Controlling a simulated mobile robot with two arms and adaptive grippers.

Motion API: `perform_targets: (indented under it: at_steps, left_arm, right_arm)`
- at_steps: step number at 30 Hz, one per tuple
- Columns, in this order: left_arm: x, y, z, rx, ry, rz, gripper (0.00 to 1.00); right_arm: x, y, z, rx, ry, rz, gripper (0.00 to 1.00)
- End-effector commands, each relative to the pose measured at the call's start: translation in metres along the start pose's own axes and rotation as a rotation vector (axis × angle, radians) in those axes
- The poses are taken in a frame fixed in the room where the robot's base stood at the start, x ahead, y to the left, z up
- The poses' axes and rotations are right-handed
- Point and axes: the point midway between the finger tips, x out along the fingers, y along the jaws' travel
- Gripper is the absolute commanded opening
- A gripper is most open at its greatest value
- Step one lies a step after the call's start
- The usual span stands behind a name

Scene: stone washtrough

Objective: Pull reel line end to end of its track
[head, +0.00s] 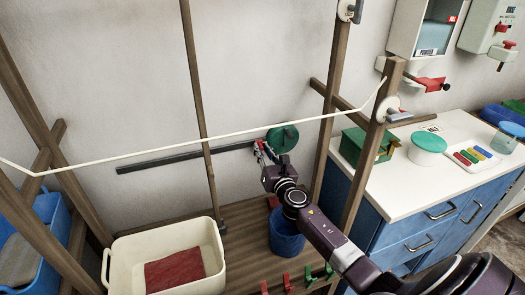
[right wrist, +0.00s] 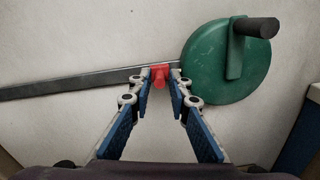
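The green reel (head: 282,138) with its dark handle is on the wall at the right end of a long dark track (head: 160,162). The reel also shows in the right wrist view (right wrist: 225,65), close to the right of the fingers. A small red tab (right wrist: 160,74) sits on the track (right wrist: 70,85) just left of the reel. My right gripper (right wrist: 161,78) reaches the track with one fingertip on each side of the tab and looks shut on it. In the head view this gripper (head: 264,153) partly hides the spot. My left gripper is not in view.
A pale cord (head: 200,139) sags across the front between wooden posts. Below stand a cream tub (head: 120,262) with red cloth and a blue bucket (head: 287,242). A white counter (head: 400,180) is at the right. The wall along the track is clear behind a thin post.

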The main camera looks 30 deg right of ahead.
Motion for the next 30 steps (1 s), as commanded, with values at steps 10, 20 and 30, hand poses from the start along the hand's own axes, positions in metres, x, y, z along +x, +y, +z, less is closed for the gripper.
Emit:
perform_targets:
  at_steps: [10, 20, 30]
  left_arm:
    - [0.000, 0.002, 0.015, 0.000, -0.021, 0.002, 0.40]
    - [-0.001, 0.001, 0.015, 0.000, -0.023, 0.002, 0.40]
    - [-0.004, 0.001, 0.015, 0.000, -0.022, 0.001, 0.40]
  right_arm:
    - [0.000, 0.000, 0.000, 0.001, 0.000, 0.000, 0.00]
    - [0.000, 0.007, -0.001, 0.002, 0.000, 0.001, 0.00]
    - [0.000, 0.081, -0.016, 0.003, 0.001, 0.001, 0.00]
